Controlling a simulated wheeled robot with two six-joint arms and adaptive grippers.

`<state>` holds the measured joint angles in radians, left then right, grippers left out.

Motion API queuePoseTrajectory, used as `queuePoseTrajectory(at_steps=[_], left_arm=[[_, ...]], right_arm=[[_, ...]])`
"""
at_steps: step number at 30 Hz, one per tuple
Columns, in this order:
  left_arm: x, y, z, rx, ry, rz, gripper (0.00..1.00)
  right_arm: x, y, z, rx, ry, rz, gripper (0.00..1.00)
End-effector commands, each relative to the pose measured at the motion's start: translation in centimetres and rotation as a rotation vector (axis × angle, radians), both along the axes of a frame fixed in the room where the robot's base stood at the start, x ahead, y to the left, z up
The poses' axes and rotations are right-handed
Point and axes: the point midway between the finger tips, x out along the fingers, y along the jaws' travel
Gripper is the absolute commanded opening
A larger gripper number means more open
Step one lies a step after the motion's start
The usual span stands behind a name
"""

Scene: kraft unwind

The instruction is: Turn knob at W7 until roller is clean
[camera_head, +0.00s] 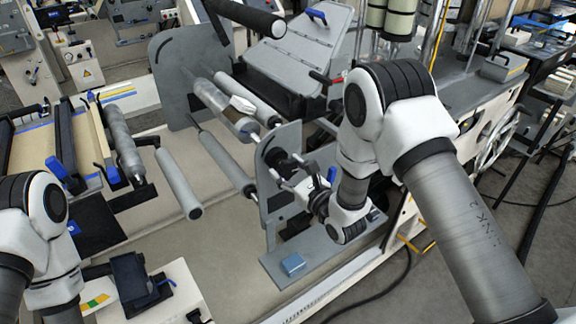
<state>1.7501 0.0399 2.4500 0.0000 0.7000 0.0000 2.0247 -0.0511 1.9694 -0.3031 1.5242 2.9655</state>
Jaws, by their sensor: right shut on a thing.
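My right gripper (289,175) is at the grey side plate (274,194) in the middle of the view, shut on a dark knob (275,157) at the plate's upper part. The gripper and wrist hide part of the knob, and no W7 label is readable. Behind the plate, a roller (222,103) runs between it and the larger grey plate at the back. Whether the roller surface is clean cannot be told. My left arm is at the lower left; its gripper is out of view.
A red-handled lever (322,78) is behind my right wrist. Floor shows at the right.

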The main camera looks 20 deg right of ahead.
Motion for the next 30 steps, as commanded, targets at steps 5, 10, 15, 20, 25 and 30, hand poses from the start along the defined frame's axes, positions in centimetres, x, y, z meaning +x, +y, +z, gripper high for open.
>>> queuePoseTrajectory(at_steps=[5,10,15,20,25,30], left_arm=[[0.0,0.0,-0.1,0.0,0.0,0.0,0.99],[0.0,0.0,-0.1,0.0,0.0,0.0,0.99],[0.0,0.0,-0.1,0.0,0.0,0.0,0.99],[0.0,0.0,0.3,0.0,0.0,0.0,0.99],[0.0,0.0,0.7,0.0,0.0,0.0,0.99],[0.0,0.0,0.8,0.0,0.0,0.0,0.99]], right_arm=[[0.0,0.0,0.0,-0.001,-0.003,-0.001,0.7],[0.0,0.0,0.0,-0.002,-0.003,-0.001,0.85],[0.0,0.0,0.0,-0.003,-0.002,-0.001,0.85],[-1.2,-0.5,0.1,-0.003,0.0,-0.001,0.85],[-3.5,-1.4,0.0,-0.003,0.001,-0.001,0.85],[-5.8,-2.2,0.0,-0.002,0.0,-0.001,0.85]])
